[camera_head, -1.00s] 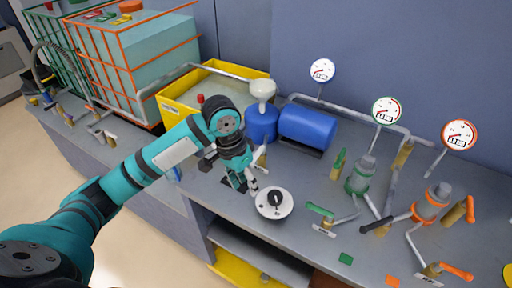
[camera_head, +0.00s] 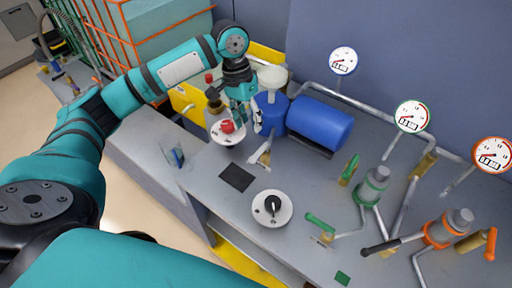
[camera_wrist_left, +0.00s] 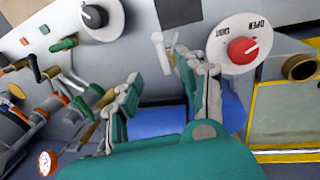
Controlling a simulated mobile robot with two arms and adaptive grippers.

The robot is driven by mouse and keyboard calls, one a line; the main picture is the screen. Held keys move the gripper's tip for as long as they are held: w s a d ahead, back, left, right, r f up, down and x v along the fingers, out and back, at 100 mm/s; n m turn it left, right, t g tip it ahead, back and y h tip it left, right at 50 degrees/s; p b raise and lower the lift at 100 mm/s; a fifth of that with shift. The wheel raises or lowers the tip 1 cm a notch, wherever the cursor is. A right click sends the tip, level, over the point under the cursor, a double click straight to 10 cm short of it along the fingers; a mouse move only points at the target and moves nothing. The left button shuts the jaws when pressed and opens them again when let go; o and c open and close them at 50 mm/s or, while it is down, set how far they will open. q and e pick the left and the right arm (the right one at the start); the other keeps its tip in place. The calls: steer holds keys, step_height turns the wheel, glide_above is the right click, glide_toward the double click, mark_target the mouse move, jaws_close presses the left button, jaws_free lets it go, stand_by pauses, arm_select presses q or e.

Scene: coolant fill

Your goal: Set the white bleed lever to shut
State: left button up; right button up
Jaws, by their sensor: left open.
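The white bleed lever (camera_head: 263,156) is on a small valve on the grey bench, in front of the blue funnel can. In the left wrist view the white lever (camera_wrist_left: 161,48) shows just beyond the fingertips, closer to the right-hand finger. My left gripper (camera_head: 249,122) is open and points down beside the red knob, behind the lever in the head view. Its two fingers (camera_wrist_left: 158,72) are spread with nothing between them that I can see gripped. Whether a finger touches the lever cannot be told. My right gripper is not in view.
A red knob (camera_wrist_left: 242,50) on a white OPEN/SHUT dial is close to the right-hand finger. A black knob on a white dial (camera_head: 271,209) stands nearer. A blue tank (camera_head: 320,124) lies to the right; green and orange valves are further right.

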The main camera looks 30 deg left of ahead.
mark_target(257, 152)
arm_select(q)
steer(key=f, duration=0.3)
steer(key=d+f, duration=0.1)
steer(key=f, duration=0.2)
steer(key=d+f+p, duration=0.1)
steer(key=f, duration=0.2)
steer(key=shift+f, duration=0.35)
steer(key=shift+d+f, duration=0.1)
steer(key=shift+f, duration=0.65)
jaws_close()
